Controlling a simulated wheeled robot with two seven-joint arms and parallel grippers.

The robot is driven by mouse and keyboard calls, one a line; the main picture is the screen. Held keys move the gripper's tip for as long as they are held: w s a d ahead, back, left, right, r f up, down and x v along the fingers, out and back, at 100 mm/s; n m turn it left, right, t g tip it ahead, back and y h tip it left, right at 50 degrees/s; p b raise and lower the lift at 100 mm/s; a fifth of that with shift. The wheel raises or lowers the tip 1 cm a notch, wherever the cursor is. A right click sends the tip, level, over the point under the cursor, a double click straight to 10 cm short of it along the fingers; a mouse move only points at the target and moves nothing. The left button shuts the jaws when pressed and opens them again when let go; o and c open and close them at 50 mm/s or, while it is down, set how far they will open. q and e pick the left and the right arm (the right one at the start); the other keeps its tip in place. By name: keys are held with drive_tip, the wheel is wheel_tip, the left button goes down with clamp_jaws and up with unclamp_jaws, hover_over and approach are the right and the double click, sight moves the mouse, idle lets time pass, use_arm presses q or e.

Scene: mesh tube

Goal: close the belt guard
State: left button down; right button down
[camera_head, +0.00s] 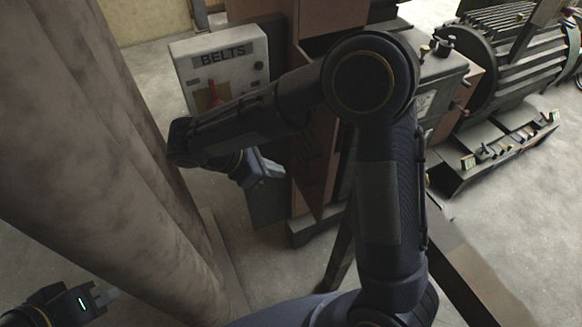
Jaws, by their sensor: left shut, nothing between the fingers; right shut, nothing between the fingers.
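A reddish-brown panel (309,178), which looks like the belt guard, stands upright beside the dark machine frame in the middle. A dark gap shows on its right side, and my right arm covers much of it, so I cannot tell how far it stands open. My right gripper (273,168) is shut and empty, just left of the panel; I cannot tell whether it touches. My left gripper (108,294) is shut and empty at the bottom left, far from the panel.
A thick mottled column (110,150) fills the left. A large ribbed motor (515,60) stands at the right. Bare concrete floor (520,220) shows at the lower right.

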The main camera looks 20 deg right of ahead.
approach(326, 176)
wheel_tip(326, 176, down, 4)
drive_tip(key=d+p, duration=0.1)
drive_tip(key=d, duration=0.2)
drive_tip(key=shift+s+d, duration=0.1)
drive_tip(key=shift+d, duration=0.1)
drive_tip(key=shift+d+p, duration=0.3)
drive_tip(key=shift+d, duration=0.05)
